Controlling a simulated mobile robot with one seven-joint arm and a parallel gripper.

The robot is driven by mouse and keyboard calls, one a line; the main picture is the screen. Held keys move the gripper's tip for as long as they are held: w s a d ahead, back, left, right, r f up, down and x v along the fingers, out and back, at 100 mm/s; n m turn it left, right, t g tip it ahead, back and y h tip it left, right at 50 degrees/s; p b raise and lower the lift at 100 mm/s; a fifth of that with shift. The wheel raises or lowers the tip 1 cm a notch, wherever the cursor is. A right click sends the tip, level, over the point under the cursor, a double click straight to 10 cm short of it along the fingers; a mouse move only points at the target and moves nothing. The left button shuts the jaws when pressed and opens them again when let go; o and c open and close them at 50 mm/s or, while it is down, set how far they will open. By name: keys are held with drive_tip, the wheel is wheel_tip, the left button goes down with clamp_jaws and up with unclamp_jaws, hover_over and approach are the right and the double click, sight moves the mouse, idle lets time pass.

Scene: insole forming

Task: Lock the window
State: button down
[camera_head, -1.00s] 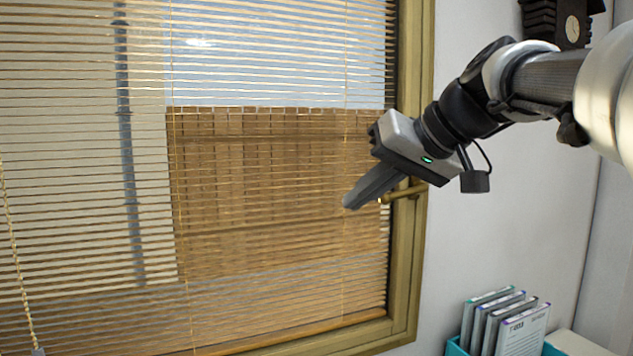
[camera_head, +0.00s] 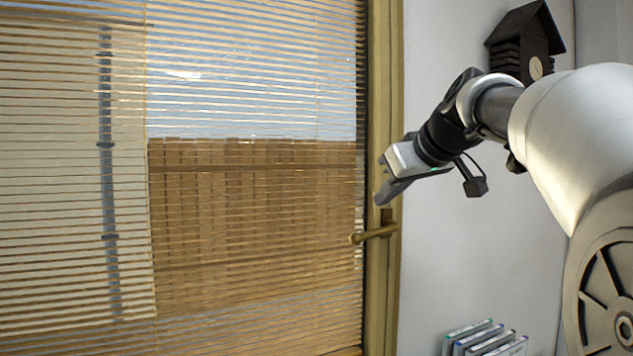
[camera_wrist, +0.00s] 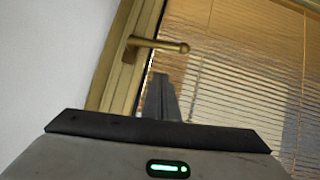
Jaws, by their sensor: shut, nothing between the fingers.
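The window handle (camera_head: 374,234) is brass-coloured and sits on the right side of the window frame (camera_head: 384,85). Its lever points left, roughly horizontal, over the edge of the blinds. My gripper (camera_head: 383,201) is shut and empty, just above the handle and apart from it in the head view. In the wrist view, the handle (camera_wrist: 158,45) shows beyond the shut fingers (camera_wrist: 160,85), with its lever pointing right. The window glass lies behind lowered slatted blinds (camera_head: 240,100).
A dark birdhouse-shaped clock (camera_head: 525,45) hangs on the wall at upper right. Several upright cases (camera_head: 485,338) stand at the bottom right.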

sight(372, 235)
drive_tip(key=w+f, duration=0.3)
drive_tip(key=f, duration=0.2)
drive_tip(key=shift+w+a+f, duration=0.25)
drive_tip(key=shift+a+f, duration=0.05)
drive_tip(key=shift+f, duration=0.05)
drive_tip(key=shift+f, duration=0.1)
drive_tip(key=f+b, duration=0.1)
drive_tip(key=b, duration=0.1)
drive_tip(key=f+n+h+b, duration=0.1)
drive_tip(key=b, duration=0.2)
drive_tip(key=shift+s+a+f+t+h, duration=0.1)
drive_tip(key=shift+a+t+h, duration=0.2)
drive_tip(key=shift+t, duration=0.1)
drive_tip(key=w+d+f+n+t+h+b, duration=0.1)
drive_tip(key=d+f+n+t+h+b, duration=0.2)
drive_tip(key=b, duration=1.1)
drive_tip(key=shift+w+d+f+n+h, duration=0.25)
drive_tip(key=shift+d+f+n+h, duration=0.45)
drive_tip(key=shift+f+n, duration=1.2)
drive_tip(key=shift+f+m, duration=0.3)
drive_tip(key=shift+f, duration=0.1)
